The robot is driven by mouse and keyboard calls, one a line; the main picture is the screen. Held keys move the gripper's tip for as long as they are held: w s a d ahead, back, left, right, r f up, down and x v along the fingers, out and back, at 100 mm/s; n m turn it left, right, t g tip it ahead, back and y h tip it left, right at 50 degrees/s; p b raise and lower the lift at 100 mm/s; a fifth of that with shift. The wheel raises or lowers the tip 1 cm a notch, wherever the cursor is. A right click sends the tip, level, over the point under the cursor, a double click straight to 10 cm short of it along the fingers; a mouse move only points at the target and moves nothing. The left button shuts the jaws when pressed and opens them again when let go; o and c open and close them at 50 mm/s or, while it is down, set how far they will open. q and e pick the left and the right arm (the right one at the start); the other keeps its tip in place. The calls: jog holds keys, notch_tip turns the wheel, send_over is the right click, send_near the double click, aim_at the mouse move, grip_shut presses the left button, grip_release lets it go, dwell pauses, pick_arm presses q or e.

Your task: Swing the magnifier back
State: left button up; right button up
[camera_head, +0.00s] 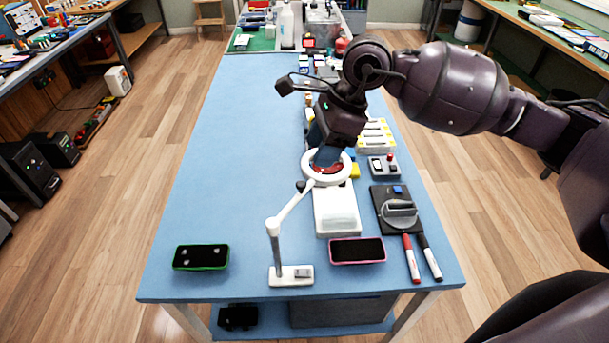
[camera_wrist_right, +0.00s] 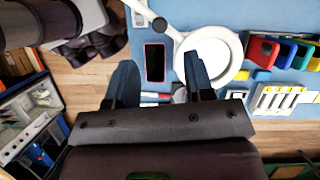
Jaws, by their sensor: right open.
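The magnifier stands on the blue table, with a white base (camera_head: 290,281), an upright post and a jointed white arm (camera_head: 290,208) ending in a white ring head (camera_head: 346,178). The ring is swung to the far right, over the back end of a white device (camera_head: 336,214). My right gripper (camera_head: 328,160) points down at the ring and overlaps it in the head view. In the right wrist view my right gripper (camera_wrist_right: 158,64) has its blue fingers wide apart, with nothing held. One finger is close beside the ring (camera_wrist_right: 233,60); contact cannot be told. My left gripper is out of view.
A green-edged phone (camera_head: 201,257) lies left of the base, a pink-edged phone (camera_head: 357,251) right of it. A black dial unit (camera_head: 397,208), markers (camera_head: 411,258) and a switch box (camera_head: 383,166) line the right side.

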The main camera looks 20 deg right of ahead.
aim_at(302, 183)
jog(key=x, duration=0.8)
jog(key=shift+f+p, duration=0.1)
jog(key=shift+p, duration=0.3)
grip_shut()
